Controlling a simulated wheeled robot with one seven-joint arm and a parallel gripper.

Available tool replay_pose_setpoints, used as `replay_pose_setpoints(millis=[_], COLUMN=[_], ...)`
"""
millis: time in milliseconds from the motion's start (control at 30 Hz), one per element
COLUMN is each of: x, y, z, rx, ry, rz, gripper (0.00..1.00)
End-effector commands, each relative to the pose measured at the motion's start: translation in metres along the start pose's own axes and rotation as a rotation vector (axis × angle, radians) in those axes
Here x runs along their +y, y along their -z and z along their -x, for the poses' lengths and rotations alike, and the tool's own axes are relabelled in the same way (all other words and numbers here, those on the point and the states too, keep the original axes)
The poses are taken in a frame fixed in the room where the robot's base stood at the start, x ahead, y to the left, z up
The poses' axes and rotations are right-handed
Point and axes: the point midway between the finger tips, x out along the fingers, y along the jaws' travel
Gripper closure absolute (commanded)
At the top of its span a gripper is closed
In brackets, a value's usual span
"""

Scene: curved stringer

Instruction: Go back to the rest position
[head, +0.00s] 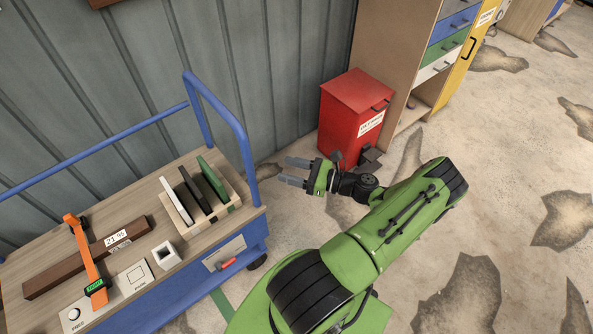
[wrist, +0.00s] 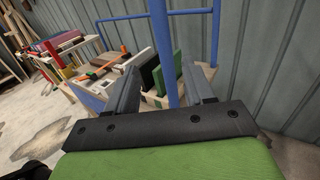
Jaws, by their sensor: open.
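My gripper (head: 297,172) is open and empty in the head view. It is in the air to the right of the blue cart's (head: 247,147) end rail, in front of the red bin. My green arm (head: 395,225) reaches up from the bottom of the head view and bends left at the wrist. In the wrist view my gripper (wrist: 163,88) shows two dark fingers spread apart. The cart's blue rail (wrist: 160,50) appears between and beyond them.
The cart carries a wooden rack (head: 222,207) with several upright plates, a brown bar (head: 65,272), an orange tool (head: 87,255) and a small white square block (head: 166,254). A red bin (head: 345,118) stands by the grey wall. The floor at right is clear.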

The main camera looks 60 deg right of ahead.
Motion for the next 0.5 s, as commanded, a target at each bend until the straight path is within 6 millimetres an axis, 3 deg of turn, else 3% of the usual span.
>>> replay_pose_setpoints(millis=[133,500], x=[0.000,0.000], y=[0.000,0.000], z=[0.018,0.020], rx=[0.000,0.000], ry=[0.000,-0.001], rz=[0.001,0.000], gripper=[0.47,0.47])
